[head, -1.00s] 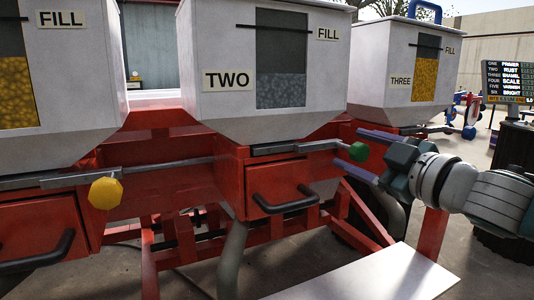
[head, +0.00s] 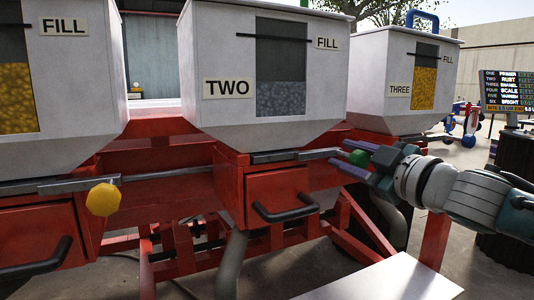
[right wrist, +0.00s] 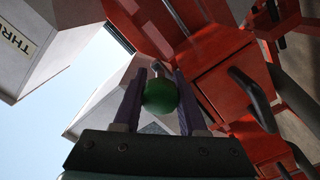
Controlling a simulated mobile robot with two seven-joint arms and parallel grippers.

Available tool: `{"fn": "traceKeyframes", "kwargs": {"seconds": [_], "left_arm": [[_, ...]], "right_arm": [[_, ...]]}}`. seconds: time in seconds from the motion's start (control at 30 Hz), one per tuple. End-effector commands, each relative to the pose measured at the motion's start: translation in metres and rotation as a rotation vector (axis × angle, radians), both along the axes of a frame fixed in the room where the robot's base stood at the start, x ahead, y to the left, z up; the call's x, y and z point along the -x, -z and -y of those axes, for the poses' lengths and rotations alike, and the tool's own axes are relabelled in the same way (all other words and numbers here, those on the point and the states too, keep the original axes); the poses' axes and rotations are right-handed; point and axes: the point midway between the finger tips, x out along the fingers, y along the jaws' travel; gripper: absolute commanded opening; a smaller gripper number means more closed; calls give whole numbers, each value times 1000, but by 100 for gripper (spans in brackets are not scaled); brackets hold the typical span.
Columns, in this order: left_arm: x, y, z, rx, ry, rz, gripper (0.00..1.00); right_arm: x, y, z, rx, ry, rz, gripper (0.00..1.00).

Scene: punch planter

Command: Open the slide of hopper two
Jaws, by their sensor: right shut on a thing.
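Hopper two (head: 216,60) is a white bin with a TWO label and a window showing grey material in its lower part. Under it a grey metal slide (head: 285,156) runs to the right and ends in a green knob (head: 357,158). My right gripper (head: 356,159) reaches in from the right and is shut on the green knob. In the right wrist view the round green knob (right wrist: 160,97) sits between the two purple fingers. The fingers partly cover the knob in the head view. My left gripper is not in view.
A red drawer (head: 265,192) with a black handle (head: 290,211) is below the slide. Hopper three (head: 372,75) stands close at the right. At the left, another hopper has a yellow knob (head: 103,199). A white panel (head: 385,278) lies low in front.

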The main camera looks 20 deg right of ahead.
Motion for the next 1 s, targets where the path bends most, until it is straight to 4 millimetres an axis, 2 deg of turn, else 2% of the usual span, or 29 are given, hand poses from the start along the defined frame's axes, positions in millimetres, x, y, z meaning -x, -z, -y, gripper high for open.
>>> {"fn": "traceKeyframes", "kwargs": {"seconds": [0.03,0.2,0.23,1.0], "left_arm": [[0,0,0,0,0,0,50],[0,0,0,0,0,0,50],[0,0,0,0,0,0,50],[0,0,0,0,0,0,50]], "right_arm": [[0,0,0,0,0,0,20],[0,0,0,0,0,0,1],[0,0,0,0,0,0,0],[0,0,0,0,0,0,0]]}}
